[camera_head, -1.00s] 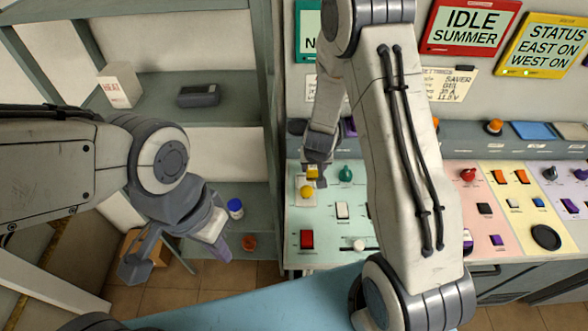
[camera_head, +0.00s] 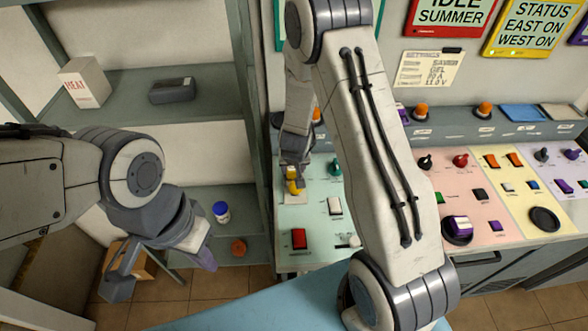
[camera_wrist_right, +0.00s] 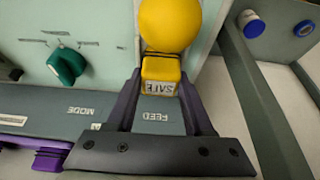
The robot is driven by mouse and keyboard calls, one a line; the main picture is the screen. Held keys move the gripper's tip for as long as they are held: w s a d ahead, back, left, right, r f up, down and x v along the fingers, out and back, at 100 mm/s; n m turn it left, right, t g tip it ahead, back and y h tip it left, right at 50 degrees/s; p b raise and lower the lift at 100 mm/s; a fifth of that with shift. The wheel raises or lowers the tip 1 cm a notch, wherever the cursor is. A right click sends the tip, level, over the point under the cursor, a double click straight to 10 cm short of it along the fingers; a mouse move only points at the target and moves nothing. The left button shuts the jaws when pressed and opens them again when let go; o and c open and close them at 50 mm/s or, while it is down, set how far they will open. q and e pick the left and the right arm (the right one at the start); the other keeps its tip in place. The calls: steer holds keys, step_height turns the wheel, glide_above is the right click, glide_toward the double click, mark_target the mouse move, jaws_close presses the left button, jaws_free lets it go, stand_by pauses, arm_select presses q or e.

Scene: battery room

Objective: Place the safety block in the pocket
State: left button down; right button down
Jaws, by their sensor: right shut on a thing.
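The yellow safety block (camera_wrist_right: 161,75), its label reading SAFE upside down, is between the purple-lined fingers of my right gripper (camera_wrist_right: 160,100) in the right wrist view. My right gripper (camera_head: 293,178) is shut on it, over the left end of the green panel. A yellow ball knob (camera_wrist_right: 170,22) is beside the block at the top of the wrist view; whether they touch cannot be told. My left gripper (camera_head: 163,263) is open and empty, low in front of the shelf. I cannot make out which recess is the pocket.
A dark ledge (camera_wrist_right: 110,118) with MODE and FEED labels runs behind the panel. A green knob (camera_wrist_right: 67,66) and a red switch (camera_head: 299,239) are close by. A shelf (camera_head: 130,112) stands left. My right forearm hides part of the panel.

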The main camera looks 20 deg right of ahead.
steer(key=shift+f, duration=0.2)
steer(key=shift+c, duration=1.4)
jaws_free()
steer(key=shift+r, duration=0.15)
